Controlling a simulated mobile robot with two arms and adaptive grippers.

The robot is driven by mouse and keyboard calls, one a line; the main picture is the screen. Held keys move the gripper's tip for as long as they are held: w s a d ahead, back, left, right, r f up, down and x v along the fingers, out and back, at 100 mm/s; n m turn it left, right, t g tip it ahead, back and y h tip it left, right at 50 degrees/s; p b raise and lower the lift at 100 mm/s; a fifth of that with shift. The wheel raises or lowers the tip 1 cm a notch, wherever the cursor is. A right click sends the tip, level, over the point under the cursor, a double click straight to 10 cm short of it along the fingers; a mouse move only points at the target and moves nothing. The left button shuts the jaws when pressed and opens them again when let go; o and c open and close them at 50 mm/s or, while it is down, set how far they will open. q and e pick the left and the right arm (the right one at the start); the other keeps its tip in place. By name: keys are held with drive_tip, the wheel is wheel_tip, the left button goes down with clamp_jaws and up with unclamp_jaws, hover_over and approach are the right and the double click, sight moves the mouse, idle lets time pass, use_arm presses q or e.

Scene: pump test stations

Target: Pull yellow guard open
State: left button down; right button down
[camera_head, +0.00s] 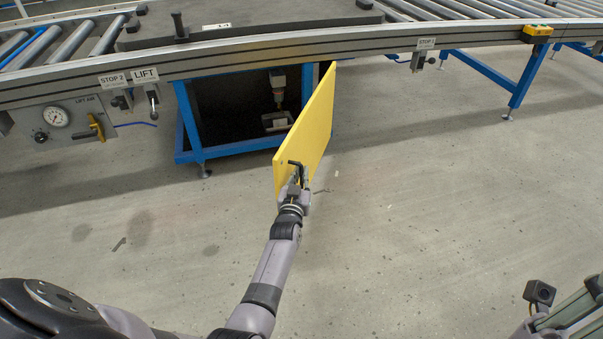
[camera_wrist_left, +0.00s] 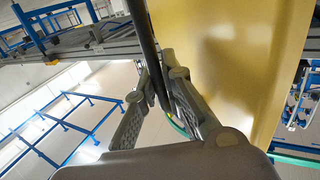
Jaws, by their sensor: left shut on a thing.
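The yellow guard (camera_head: 309,130) is a flat panel under the conveyor. It stands swung out from the blue frame, edge toward me, and the dark space behind it is exposed. My left gripper (camera_head: 297,175) is at the guard's near end, shut on its black handle. In the left wrist view the guard (camera_wrist_left: 225,50) fills the upper right, and the gripper's fingers (camera_wrist_left: 160,90) close around the dark handle bar (camera_wrist_left: 146,45). My right gripper is not clearly seen; only a part of my right side shows at the lower right of the head view.
The conveyor rail (camera_head: 230,62) runs across the top, with a pressure gauge (camera_head: 54,117) and a yellow valve lever (camera_head: 97,127) at left. A blue frame (camera_head: 190,125) stands below. A small tray (camera_head: 275,122) sits inside the opening. The floor around is clear.

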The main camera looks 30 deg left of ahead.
use_arm(q)
drive_tip(key=shift+d, duration=0.1)
idle(0.3)
drive_tip(key=c, duration=2)
unclamp_jaws()
drive_tip(key=shift+w, duration=0.1)
drive_tip(key=shift+o, duration=0.2)
